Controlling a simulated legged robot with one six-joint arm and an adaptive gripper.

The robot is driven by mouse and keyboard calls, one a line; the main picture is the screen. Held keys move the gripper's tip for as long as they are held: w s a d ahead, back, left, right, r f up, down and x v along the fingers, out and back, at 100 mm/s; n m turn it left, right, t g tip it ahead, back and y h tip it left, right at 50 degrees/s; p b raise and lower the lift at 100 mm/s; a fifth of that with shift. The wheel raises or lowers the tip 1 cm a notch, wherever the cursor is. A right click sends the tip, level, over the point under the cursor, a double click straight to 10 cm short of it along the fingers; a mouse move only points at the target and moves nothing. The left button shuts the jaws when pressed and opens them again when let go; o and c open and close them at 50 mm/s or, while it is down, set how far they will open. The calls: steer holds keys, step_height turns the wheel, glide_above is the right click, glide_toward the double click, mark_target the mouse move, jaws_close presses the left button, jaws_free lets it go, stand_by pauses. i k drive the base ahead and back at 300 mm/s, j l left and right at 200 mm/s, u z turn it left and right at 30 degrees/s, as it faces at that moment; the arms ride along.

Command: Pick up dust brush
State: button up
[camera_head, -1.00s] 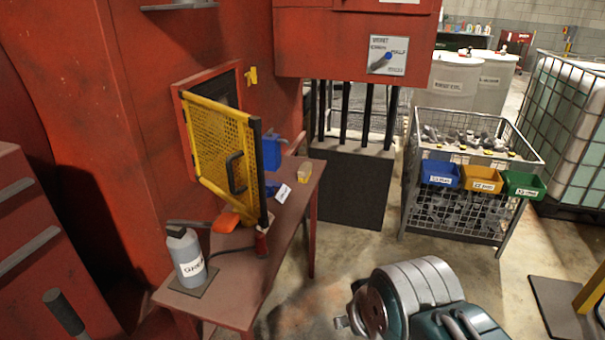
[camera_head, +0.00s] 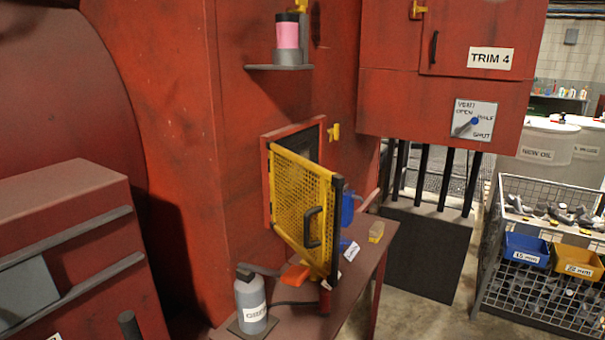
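I cannot surely make out a dust brush. A small tan block with a darker lower part (camera_head: 376,232) lies at the far end of the narrow red-brown table (camera_head: 345,297); it may be the brush, but it is too small to tell. An orange item (camera_head: 294,276) lies on the table near the open yellow mesh door (camera_head: 300,205), which hides part of the tabletop. A blue item (camera_head: 349,206) shows behind the door's edge. My gripper is not in view.
A grey bottle (camera_head: 250,299) stands at the table's near end. A pink canister (camera_head: 287,38) sits on a wall shelf. Red cabinets rise left and behind. A wire cage with a blue bin (camera_head: 524,249) and yellow bin (camera_head: 577,263) stands right; floor shows between it and the table.

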mark_target(376, 233)
steer(key=i+l+z, duration=0.25)
steer(key=i+z, duration=0.25)
steer(key=i, duration=0.2)
steer(key=i+l, duration=0.1)
steer(key=i, duration=0.6)
steer(key=i+l, duration=0.1)
steer(key=i, duration=0.65)
steer(key=i+l+u, duration=0.25)
steer(key=i, duration=0.2)
steer(key=i+j, duration=0.05)
steer(key=j, duration=0.05)
